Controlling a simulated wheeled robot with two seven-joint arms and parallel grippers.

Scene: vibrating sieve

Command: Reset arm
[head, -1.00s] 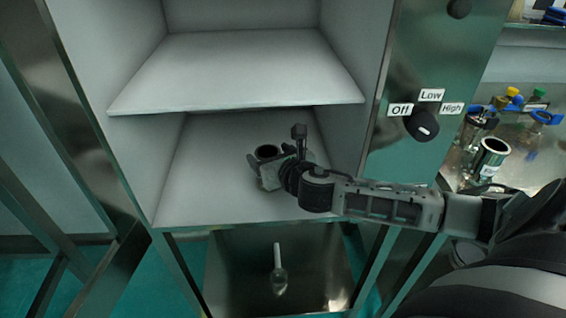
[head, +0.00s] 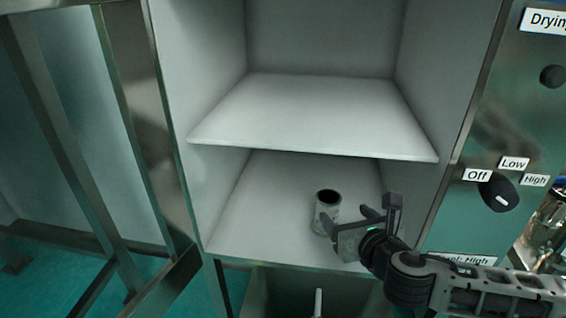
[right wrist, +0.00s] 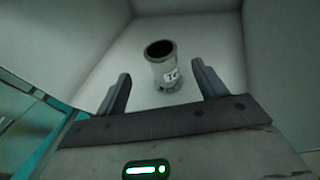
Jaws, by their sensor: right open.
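My right gripper (head: 372,218) is at the front of the lower compartment of the drying cabinet, its arm coming in from the lower right. It is open, with nothing between its fingers. A grey metal cup (head: 326,213) with a dark open top stands upright on the compartment floor, just beyond the fingers. In the right wrist view the cup (right wrist: 165,68) has a white label and stands ahead of the two spread fingers (right wrist: 160,88), apart from them. My left gripper is not in view.
A shelf (head: 310,115) spans the cabinet above the cup. The control panel with an Off/Low/High knob (head: 499,195) is right of the opening. Metal frame bars (head: 135,100) stand at the left. Glassware (head: 548,220) partly shows at the right edge.

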